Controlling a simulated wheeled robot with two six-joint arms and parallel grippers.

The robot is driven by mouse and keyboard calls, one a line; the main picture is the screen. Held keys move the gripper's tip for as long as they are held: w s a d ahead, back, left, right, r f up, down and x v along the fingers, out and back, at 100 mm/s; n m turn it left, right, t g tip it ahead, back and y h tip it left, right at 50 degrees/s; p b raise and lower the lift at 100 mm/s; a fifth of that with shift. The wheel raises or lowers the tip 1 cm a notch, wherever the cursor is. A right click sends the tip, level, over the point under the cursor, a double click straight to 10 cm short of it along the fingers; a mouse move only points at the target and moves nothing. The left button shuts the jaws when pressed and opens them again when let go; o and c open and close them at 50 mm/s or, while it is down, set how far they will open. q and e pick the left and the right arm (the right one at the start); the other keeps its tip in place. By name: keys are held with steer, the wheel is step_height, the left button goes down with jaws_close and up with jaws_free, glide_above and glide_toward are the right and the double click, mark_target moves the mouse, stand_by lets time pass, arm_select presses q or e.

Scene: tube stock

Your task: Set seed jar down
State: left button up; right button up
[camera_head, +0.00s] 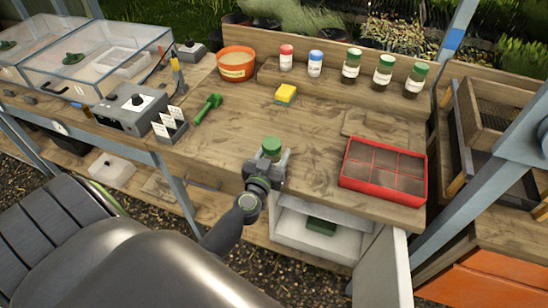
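A seed jar with a green lid (271,146) is at the bench's front edge, between the fingers of my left gripper (268,163). The fingers and palm hide most of its body; the lid faces up. The gripper appears closed around it. Whether the jar's base touches the bench is hidden. My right gripper is not in view.
A red divided tray (426,172) is to the right on the wooden bench (235,135). A yellow sponge (286,94), green trowel (207,107) and orange pot (236,55) lie farther back. A red-capped jar (286,58) and blue-capped jar (315,63) stand behind. An open white cabinet (290,230) is below.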

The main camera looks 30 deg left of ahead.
arm_select(q)
steer(key=shift+r, duration=0.15)
steer(key=o, duration=1.1)
steer(key=shift+f, duration=0.2)
steer(key=shift+o, duration=0.2)
steer(key=shift+r, duration=0.25)
steer(key=shift+s+d+f, duration=0.1)
steer(key=shift+s+f, duration=0.05)
steer(key=shift+s, duration=0.25)
steer(key=b+v, duration=0.1)
steer(key=v, duration=1)
steer(key=shift+s+b, duration=0.15)
steer(key=shift+b, duration=0.2)
